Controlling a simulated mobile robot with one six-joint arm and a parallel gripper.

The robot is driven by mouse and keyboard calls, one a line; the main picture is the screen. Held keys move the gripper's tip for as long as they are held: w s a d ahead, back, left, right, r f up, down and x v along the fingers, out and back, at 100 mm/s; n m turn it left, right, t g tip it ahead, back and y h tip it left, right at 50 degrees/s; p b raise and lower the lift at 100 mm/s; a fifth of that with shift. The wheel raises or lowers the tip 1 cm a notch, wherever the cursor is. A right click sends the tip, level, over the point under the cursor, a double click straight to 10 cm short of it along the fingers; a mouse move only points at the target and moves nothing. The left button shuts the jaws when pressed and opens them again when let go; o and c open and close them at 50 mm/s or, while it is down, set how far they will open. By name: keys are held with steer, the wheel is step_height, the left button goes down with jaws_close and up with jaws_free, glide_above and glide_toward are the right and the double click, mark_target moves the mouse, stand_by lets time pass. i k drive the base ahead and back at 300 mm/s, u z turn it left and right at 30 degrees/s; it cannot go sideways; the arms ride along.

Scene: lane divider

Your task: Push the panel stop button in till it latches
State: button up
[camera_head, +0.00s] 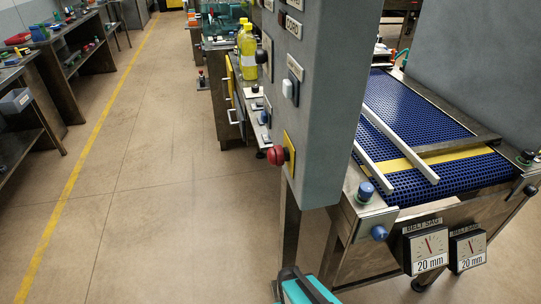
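The red stop button (276,156) is a mushroom head on a yellow plate (289,152), low on the narrow face of the grey control panel (327,110). It sticks out to the left of the plate, with a dark collar behind it. I cannot tell from this view whether it is latched. Nothing touches it. My gripper cannot be made out in this view, so its opening and its distance from the button are hidden.
Other controls, including a black knob (261,56) and a white switch (288,89), sit above the button. Right of the panel is a blue conveyor belt (420,125) with metal rails. Left of the panel the floor (150,200) is clear, up to benches at the far left.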

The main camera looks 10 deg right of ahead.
mark_target(272, 157)
steer(key=u, duration=0.3)
steer(key=k, duration=0.65)
steer(key=u, duration=1.05)
steer(key=k, duration=0.85)
steer(key=u, duration=1.15)
steer(key=i, duration=1)
steer(key=z, duration=0.35)
steer(key=i, duration=0.8)
steer(key=z, duration=0.45)
